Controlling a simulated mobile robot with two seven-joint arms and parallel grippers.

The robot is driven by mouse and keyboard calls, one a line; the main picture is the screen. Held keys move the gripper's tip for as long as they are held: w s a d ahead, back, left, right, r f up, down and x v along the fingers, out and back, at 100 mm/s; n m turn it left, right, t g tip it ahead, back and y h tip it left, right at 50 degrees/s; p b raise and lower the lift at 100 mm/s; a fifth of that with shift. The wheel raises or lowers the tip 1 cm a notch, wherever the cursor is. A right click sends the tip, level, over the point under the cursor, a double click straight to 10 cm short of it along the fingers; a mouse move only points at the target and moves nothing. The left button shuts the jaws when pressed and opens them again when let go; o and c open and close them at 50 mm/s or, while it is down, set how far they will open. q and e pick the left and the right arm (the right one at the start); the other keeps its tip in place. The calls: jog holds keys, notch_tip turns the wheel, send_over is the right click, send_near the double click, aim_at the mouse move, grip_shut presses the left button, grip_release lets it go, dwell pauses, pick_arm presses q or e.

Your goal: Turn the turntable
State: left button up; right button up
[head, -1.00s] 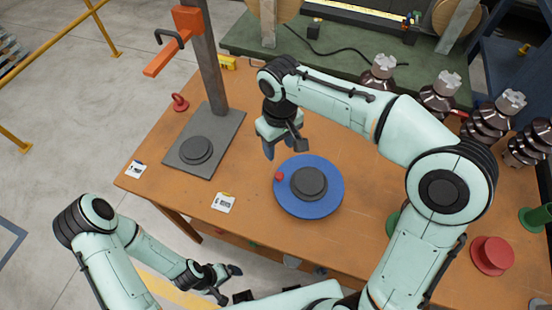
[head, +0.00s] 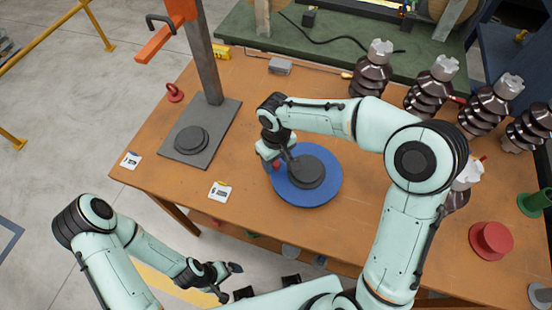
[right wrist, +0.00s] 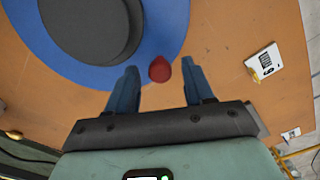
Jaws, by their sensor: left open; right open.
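The turntable (head: 307,195) is a blue disc with a dark grey round hub (head: 307,172), lying on the orange-brown table. A small red knob (head: 276,164) sits at its left rim. In the right wrist view the knob (right wrist: 160,69) shows between the fingertips of my right gripper (right wrist: 157,78), which is open with a gap on both sides. In the head view my right gripper (head: 271,160) is over the left rim of the turntable (right wrist: 60,62), its fingers partly hidden. My left gripper (head: 226,281) is open and empty, off the table's front edge.
A grey press stand (head: 208,130) with an orange lever stands left of the turntable. Several brown ribbed insulators (head: 371,72) stand at the back right.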

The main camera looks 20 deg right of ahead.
grip_shut()
jog(key=shift+s, duration=0.1)
